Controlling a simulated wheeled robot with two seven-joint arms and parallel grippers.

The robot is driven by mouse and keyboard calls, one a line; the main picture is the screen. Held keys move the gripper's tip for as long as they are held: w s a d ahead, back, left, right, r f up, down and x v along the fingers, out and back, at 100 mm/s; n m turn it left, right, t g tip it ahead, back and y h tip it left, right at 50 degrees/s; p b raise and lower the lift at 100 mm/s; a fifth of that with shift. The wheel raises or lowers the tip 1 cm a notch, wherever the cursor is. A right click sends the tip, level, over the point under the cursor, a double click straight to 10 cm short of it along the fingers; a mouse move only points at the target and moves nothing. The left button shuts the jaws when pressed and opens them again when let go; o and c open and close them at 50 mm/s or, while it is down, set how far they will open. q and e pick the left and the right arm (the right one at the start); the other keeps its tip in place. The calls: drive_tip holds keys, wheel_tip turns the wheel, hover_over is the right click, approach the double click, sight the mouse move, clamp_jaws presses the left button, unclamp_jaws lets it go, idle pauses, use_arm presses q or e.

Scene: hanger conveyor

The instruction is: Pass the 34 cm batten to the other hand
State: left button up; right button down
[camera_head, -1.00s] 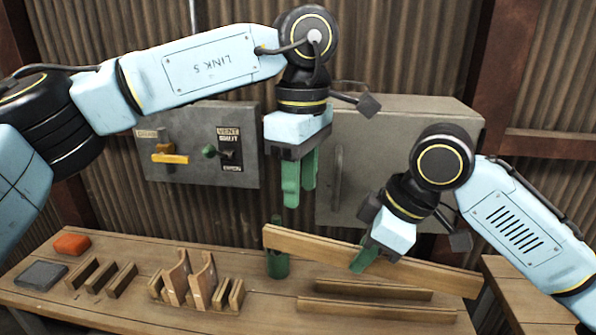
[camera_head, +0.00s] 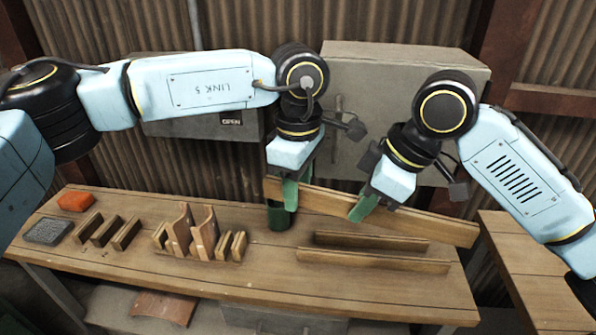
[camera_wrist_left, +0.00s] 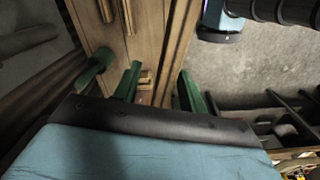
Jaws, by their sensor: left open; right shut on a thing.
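The long wooden batten (camera_head: 425,221) is held above the bench, sloping slightly down to the right. My right gripper (camera_head: 364,206) is shut on it near its middle. My left gripper (camera_head: 297,185) is open at the batten's left end, with one green finger in front of it and the other apparently behind. In the left wrist view, the batten (camera_wrist_left: 178,45) runs in between the spread fingers of my left gripper (camera_wrist_left: 160,90). Whether a finger touches the batten cannot be told.
Two battens (camera_head: 370,241) lie on the bench (camera_head: 200,285) below. A rack of wooden pieces (camera_head: 205,235), an orange block (camera_head: 76,201) and a grey block (camera_head: 48,231) are to the left. A grey cabinet (camera_head: 410,85) stands behind.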

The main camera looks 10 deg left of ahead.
use_arm(q)
clamp_jaws()
use_arm(e)
drive_tip(key=c, duration=1.3)
unclamp_jaws()
